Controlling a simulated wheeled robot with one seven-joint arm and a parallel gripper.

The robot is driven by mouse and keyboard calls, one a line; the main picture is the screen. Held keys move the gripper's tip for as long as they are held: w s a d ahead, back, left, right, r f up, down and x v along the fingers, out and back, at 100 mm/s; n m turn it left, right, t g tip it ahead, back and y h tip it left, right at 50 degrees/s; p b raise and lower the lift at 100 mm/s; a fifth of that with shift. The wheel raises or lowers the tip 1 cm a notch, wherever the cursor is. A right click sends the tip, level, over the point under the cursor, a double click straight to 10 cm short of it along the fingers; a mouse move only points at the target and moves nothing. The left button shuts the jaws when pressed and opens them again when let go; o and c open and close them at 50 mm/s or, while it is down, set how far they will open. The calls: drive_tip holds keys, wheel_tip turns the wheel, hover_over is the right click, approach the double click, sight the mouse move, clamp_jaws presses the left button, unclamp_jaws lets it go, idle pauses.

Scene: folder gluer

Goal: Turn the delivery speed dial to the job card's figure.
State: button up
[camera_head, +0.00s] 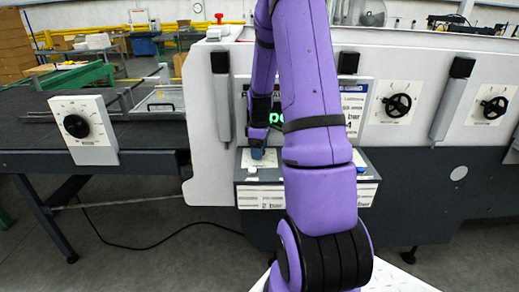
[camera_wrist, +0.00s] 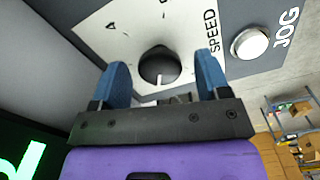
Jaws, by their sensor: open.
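The delivery speed dial (camera_wrist: 160,66) is a round black knob with a white pointer mark, on a white plate (camera_wrist: 118,38) lettered SPEED, in the wrist view. My gripper (camera_wrist: 165,75) is open, with one blue finger on each side of the knob. I cannot tell whether the fingers touch it. The pointer mark faces down in the wrist view, toward my gripper. In the head view my gripper (camera_head: 257,155) is over the small control box, and my arm covers much of the panel. I cannot make out a job card figure.
A white JOG button (camera_wrist: 249,43) is beside the speed plate. A large black dial (camera_head: 76,126) stands on a white box at the left. Two black handwheels (camera_head: 397,105) (camera_head: 494,107) are on the machine's right. A green lit display (camera_wrist: 22,160) is near my gripper.

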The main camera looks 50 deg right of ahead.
drive_tip(key=shift+c, duration=0.4)
drive_tip(key=c, duration=0.8)
drive_tip(key=shift+c, duration=0.2)
drive_tip(key=shift+m, duration=0.3)
drive_tip(key=m, duration=2.3)
